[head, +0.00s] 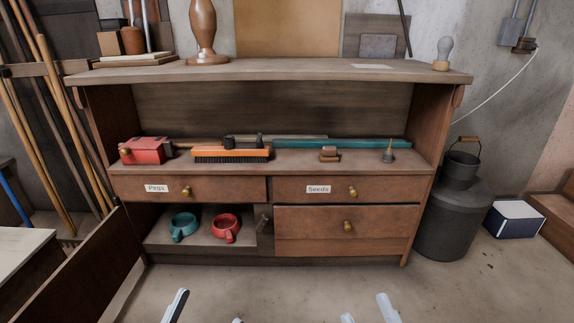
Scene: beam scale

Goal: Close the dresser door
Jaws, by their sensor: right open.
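The wooden dresser (268,248) stands ahead in the head view. Its dark brown door (72,272) is swung wide open at the lower left, reaching out from the cabinet's left side toward me. The open compartment holds a teal ring-shaped item with a handle (183,226) and a similar red one (226,228). My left gripper (206,314) shows only its fingertips at the bottom edge; they are apart, to the right of the door and not touching it. My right gripper (367,314) is open at the bottom edge, its fingertips apart with nothing between them.
The Pegs drawer (215,188), Seeds drawer (385,190) and lower right drawer (375,225) look shut. A pale tabletop (20,258) lies left of the door. A dark metal can (455,220) stands right of the dresser. The floor before the dresser is clear.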

